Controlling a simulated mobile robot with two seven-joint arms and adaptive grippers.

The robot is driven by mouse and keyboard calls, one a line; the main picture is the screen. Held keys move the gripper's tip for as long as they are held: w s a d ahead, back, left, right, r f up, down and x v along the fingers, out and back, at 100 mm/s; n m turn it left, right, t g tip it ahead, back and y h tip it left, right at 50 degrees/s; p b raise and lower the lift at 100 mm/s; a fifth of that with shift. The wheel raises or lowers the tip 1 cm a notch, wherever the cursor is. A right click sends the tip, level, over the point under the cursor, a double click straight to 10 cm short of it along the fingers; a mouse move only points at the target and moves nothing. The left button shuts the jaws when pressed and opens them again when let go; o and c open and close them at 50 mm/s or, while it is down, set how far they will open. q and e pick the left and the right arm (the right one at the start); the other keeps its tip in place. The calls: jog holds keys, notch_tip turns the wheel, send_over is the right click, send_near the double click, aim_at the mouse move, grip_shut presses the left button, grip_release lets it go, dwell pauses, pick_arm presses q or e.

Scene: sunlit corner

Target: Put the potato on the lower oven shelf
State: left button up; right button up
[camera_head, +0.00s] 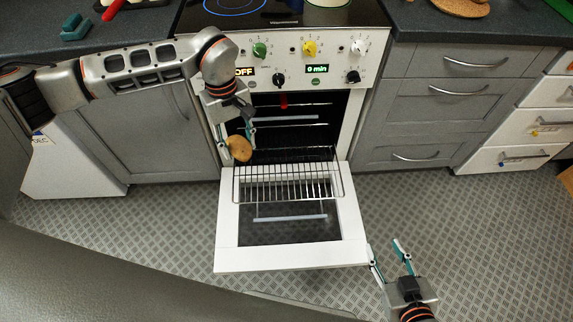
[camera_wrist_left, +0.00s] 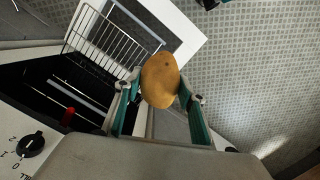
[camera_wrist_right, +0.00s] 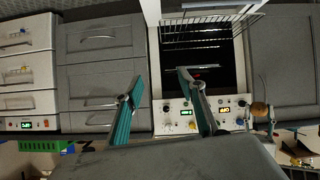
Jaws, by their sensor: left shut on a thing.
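The brown potato (camera_head: 239,148) is between the fingers of my left gripper (camera_head: 238,138), which is shut on it at the left front of the oven opening. In the left wrist view the potato (camera_wrist_left: 160,80) sits at the fingertips, with a finger on each side. The oven door (camera_head: 290,257) is folded down open. A wire shelf (camera_head: 285,184) sticks out of the oven over the door. The dark inside of the oven (camera_head: 290,127) is partly in shadow. My right gripper (camera_head: 388,257) is open and empty, near the door's front right corner.
Grey cabinets stand on both sides, with drawers (camera_head: 440,105) at the right. The hob (camera_head: 265,12) is above the oven's knob panel (camera_head: 305,60). A cork mat (camera_head: 461,7) lies on the right counter.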

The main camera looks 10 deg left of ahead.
pick_arm(q)
jog(key=w+f+n+b, duration=0.3)
jog(key=w+f+n, duration=0.2)
jog(key=f, duration=0.1)
jog(key=n+t+b, duration=0.2)
jog(key=n+b, duration=0.9)
jog(key=b, duration=0.1)
send_over(270, 176)
jog(key=f, duration=2.2)
jog(key=shift+s+a+f, duration=0.15)
jog(key=shift+s+f, duration=0.05)
jog(key=shift+f, duration=0.6)
notch_tip(270, 176, down, 4)
jog(key=shift+s+f+b, duration=0.15)
jog(key=shift+f+b, duration=0.1)
jog(key=shift+b, duration=0.65)
jog(key=shift+f, duration=0.25)
jog(key=shift+w+r, duration=0.25)
pick_arm(e)
jog(key=a+f+m+y, duration=0.2)
jog(key=a+m, duration=0.3)
jog(key=a, duration=0.4)
jog(key=shift+s+a+f+t, duration=0.25)
jog(key=shift+s+f+t, duration=0.15)
jog(key=shift+f, duration=0.35)
